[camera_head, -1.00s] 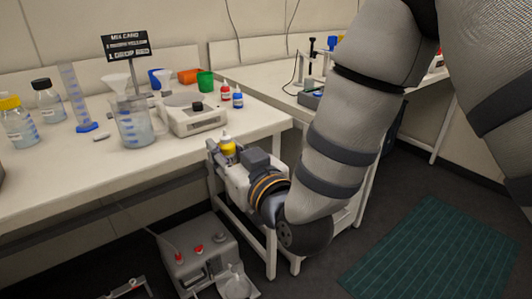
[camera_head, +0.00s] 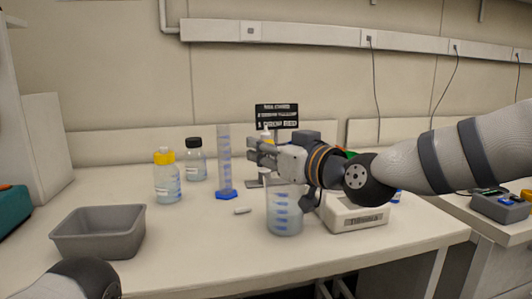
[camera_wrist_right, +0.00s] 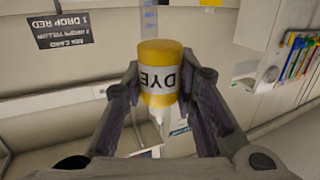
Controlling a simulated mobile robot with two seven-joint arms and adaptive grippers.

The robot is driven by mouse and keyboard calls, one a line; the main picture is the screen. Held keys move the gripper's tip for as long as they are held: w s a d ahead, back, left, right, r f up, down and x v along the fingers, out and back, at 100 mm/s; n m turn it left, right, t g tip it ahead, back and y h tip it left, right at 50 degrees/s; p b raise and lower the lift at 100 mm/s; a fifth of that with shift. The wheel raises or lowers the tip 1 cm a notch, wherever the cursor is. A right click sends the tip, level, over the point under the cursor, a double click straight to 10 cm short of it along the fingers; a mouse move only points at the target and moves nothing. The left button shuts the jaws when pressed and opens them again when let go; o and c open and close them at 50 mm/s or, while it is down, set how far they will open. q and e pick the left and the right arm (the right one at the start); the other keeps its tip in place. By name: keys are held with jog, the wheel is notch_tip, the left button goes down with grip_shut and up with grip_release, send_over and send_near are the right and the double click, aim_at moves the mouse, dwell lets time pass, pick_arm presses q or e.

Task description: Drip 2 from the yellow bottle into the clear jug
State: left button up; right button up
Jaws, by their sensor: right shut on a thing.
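The clear jug (camera_head: 284,215) stands upright on the bench, with blue marks and pale liquid inside. My right gripper (camera_head: 262,151) is shut on the yellow dye bottle (camera_head: 267,134), above the bench and slightly left of and above the jug's rim. The bottle looks about upright, its white nozzle up, and the fingers hide much of it. In the right wrist view the yellow bottle (camera_wrist_right: 161,62) with its DYE label sits between both fingers (camera_wrist_right: 160,88). The jug cannot be made out there. My left gripper is out of view; only a dark arm part shows at lower left.
A measuring cylinder (camera_head: 225,165), a yellow-capped bottle (camera_head: 167,183) and a black-capped bottle (camera_head: 196,165) stand left of the jug. A white scale (camera_head: 358,217) stands right of it. A grey bin (camera_head: 100,232) is at front left. A black sign (camera_head: 277,116) stands behind the gripper.

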jog(key=shift+s+d+f, duration=0.15)
jog(key=shift+s+f, duration=0.1)
jog(key=shift+f, duration=0.35)
jog(key=shift+s+a+r+m+g+y+b, duration=0.2)
jog(key=shift+m+g, duration=0.25)
jog(key=shift+m, duration=2.1)
jog(key=shift+s+a+r+m+g+y+b, duration=0.15)
jog(key=shift+m+g+y+b, duration=0.25)
jog(key=shift+m, duration=2.2)
jog(key=shift+s+a+r+m+g+y+b, duration=0.15)
jog(key=shift+m+g, duration=0.4)
jog(key=shift+m, duration=2)
jog(key=shift+w+d+r+m, duration=0.25)
jog(key=shift+w+d+m, duration=0.2)
jog(key=shift+m, duration=0.1)
jog(key=shift+w+d+r+m, duration=0.2)
jog(key=shift+w+d+m, duration=0.25)
jog(key=shift+m, duration=0.1)
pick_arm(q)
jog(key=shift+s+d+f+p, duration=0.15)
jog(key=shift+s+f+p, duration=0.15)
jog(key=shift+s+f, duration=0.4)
pick_arm(e)
jog(key=shift+w+d+r+m+g+y, duration=0.15)
jog(key=shift+m+g+y, duration=0.15)
jog(key=shift+m, duration=0.2)
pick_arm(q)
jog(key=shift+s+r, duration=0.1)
